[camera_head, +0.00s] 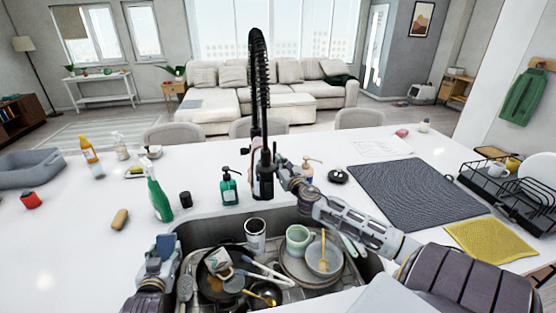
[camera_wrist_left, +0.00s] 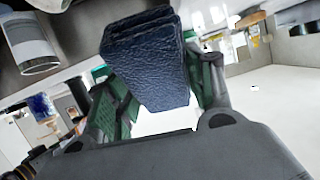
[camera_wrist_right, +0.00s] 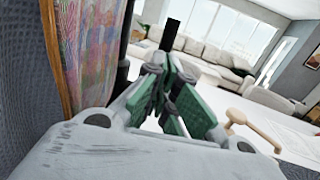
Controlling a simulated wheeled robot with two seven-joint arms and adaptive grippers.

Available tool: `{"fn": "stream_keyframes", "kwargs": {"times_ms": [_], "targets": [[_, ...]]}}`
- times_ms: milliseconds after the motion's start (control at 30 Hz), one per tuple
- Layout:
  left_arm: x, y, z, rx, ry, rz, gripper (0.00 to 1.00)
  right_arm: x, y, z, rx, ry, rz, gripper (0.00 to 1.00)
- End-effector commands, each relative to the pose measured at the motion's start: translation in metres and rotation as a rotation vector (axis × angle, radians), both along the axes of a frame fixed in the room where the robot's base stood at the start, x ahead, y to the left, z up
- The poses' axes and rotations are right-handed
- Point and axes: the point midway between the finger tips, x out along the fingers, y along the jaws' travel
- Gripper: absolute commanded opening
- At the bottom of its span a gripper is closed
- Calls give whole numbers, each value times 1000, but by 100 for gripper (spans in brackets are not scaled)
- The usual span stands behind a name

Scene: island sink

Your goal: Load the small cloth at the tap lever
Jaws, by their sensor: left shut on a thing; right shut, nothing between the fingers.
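My left gripper (camera_head: 160,262) is shut on a small folded dark blue cloth (camera_head: 167,244), held upright at the left front edge of the sink. In the left wrist view the cloth (camera_wrist_left: 147,58) fills the space between the green finger pads. The black spring-neck tap (camera_head: 262,170) stands behind the sink. My right gripper (camera_head: 281,168) is shut and empty, close beside the tap's right side. In the right wrist view its fingers (camera_wrist_right: 170,80) are together. The tap lever is not clear behind the gripper, and I cannot tell whether they touch.
The sink (camera_head: 210,226) holds a pan, a green mug (camera_head: 298,239), bowls and utensils. A green spray bottle (camera_head: 158,194) and soap pump (camera_head: 229,188) stand left of the tap. A dark mat (camera_head: 415,195), yellow cloth (camera_head: 490,240) and black dish rack (camera_head: 480,185) lie right.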

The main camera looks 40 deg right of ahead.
Motion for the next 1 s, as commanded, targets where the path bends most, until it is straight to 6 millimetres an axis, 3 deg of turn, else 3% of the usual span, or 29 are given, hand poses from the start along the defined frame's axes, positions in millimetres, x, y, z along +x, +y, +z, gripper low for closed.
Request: {"fn": "stream_keyframes", "kwargs": {"times_ms": [333,1000], "targets": [[0,0,3,0,0,0,31,15,-5,1,0,0,0,0],[0,0,7,0,0,0,31,23,-7,3,0,-1,0,0]]}}
